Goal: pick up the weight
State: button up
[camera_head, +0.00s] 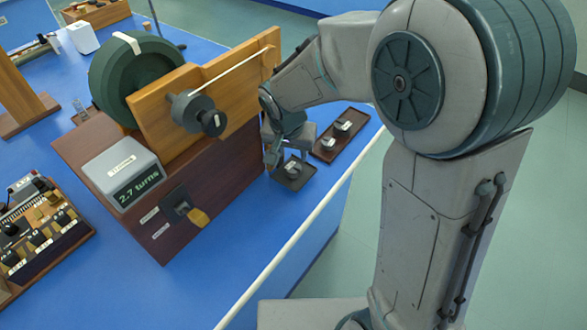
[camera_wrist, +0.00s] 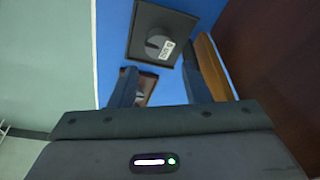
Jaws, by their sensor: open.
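A small dark round weight (camera_head: 292,168) with a white label sits on a square black tray (camera_head: 300,182) on the blue bench, beside the wooden apparatus. In the wrist view the weight (camera_wrist: 159,47) lies on its tray (camera_wrist: 135,52), beyond my fingertips. Two more labelled weights, one nearer (camera_head: 328,143) and one farther (camera_head: 343,127), sit in a brown rectangular tray (camera_head: 322,153). Part of that brown tray (camera_wrist: 151,92) shows between my fingers. My gripper (camera_wrist: 158,66) is open and empty. In the head view it is close to the square tray, partly hidden by my arm.
The wooden apparatus (camera_head: 165,225) with a green drum (camera_head: 135,75) and a display reading 2.7 turns (camera_head: 138,188) stands close left of the weight. A control box (camera_head: 40,230) is at the lower left. The pale bench edge (camera_head: 290,245) runs close on the right.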

aim_at(293, 167)
jog(key=shift+x, duration=3.3)
jog(key=shift+s+a, duration=0.1)
jog(key=shift+s, duration=0.1)
jog(key=c, duration=0.7)
jog(key=shift+c, duration=0.2)
